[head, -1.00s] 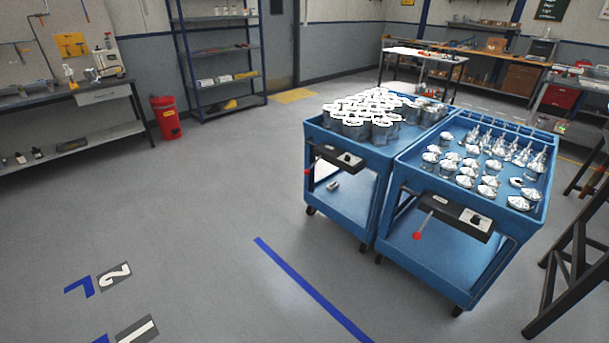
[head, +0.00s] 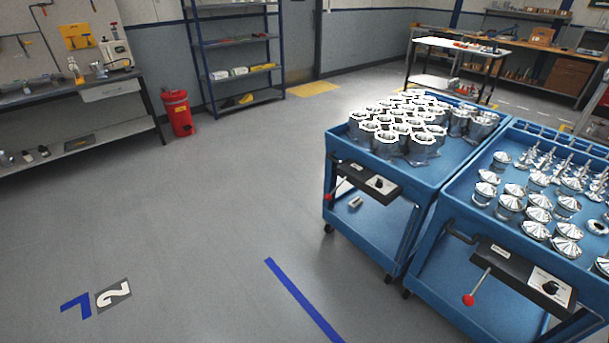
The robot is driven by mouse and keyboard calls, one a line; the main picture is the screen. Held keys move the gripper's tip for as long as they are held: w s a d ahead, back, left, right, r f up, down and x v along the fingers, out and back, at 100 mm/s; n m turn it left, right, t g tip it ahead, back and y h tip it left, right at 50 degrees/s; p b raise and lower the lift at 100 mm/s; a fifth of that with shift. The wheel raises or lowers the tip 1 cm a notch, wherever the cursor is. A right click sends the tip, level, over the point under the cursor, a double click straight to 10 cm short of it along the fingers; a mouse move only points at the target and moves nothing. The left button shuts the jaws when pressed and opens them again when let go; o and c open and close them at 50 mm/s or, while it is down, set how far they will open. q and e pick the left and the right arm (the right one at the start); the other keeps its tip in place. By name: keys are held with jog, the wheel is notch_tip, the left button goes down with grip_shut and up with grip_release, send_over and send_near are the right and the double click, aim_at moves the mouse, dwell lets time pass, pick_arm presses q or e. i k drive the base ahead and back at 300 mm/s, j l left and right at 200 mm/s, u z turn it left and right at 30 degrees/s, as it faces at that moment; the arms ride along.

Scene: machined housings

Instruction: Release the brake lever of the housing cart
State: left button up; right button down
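Two blue carts stand side by side at the right. The left cart (head: 338,152) carries several metal cup-shaped housings (head: 391,149) on its top tray. A brake lever (head: 328,196) with a red knob hangs below the dark control box (head: 367,180) on its near end. The right cart (head: 452,205) carries pointed metal parts (head: 540,200). Its own red-knobbed lever (head: 469,299) hangs angled down from a dark box (head: 520,275). Neither of my grippers is in view.
A red bin (head: 178,113), a shelf rack (head: 238,60) and a workbench (head: 80,105) stand at the back left.

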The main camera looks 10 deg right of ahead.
aim_at(327, 197)
jog(key=i+l+u, duration=0.2)
jog(key=i, duration=0.4)
jog(key=i+l+u, duration=0.2)
jog(key=i, duration=0.35)
jog(key=i+l+u, duration=0.2)
jog(key=i+l, duration=0.2)
jog(key=i, duration=0.15)
